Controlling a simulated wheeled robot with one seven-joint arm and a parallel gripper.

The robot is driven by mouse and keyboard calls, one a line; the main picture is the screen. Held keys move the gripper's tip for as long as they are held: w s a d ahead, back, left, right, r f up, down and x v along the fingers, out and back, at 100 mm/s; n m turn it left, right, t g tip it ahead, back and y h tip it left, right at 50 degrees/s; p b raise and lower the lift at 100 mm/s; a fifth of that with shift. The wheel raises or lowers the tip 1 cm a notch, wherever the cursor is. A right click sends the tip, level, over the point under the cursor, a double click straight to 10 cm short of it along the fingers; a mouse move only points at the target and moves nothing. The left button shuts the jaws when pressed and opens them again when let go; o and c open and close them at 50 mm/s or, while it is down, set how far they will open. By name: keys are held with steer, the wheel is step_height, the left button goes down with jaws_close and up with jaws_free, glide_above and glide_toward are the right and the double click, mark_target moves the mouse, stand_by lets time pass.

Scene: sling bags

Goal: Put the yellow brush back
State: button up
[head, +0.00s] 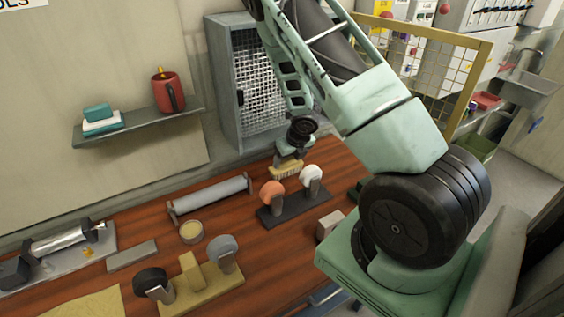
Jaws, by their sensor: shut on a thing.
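My gripper (291,157) is small in the head view, at the end of my green arm, over the far part of the wooden bench. It is shut on a pale yellow brush (286,172), whose bristles point down. The brush is just behind a dark rack (290,214) that bears an orange round-headed piece (271,192) and a white one (310,174). I cannot tell whether the brush touches the bench. Its upper part is hidden by the gripper.
A yellow rack (205,295) with a black and a grey round-headed piece stands nearer. A grey roller (210,198), a round tin (191,231) and a flat grey block (131,255) lie on the bench. A mesh-door cabinet (226,80) stands behind. A wall shelf (135,123) holds a red mug (167,91).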

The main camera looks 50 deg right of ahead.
mark_target(282, 163)
steer(key=shift+w+a+f+p, duration=0.35)
steer(key=shift+w+a+f, duration=0.2)
steer(key=shift+a+f, duration=0.25)
steer(key=shift+w+a+f, duration=0.1)
steer(key=shift+a+f, duration=0.05)
steer(key=shift+f, duration=0.2)
steer(key=o, duration=0.9)
steer(key=shift+r, duration=0.1)
steer(key=shift+o, duration=0.2)
steer(key=shift+r, duration=0.15)
steer(key=v, duration=1.2)
steer(key=shift+b, duration=0.4)
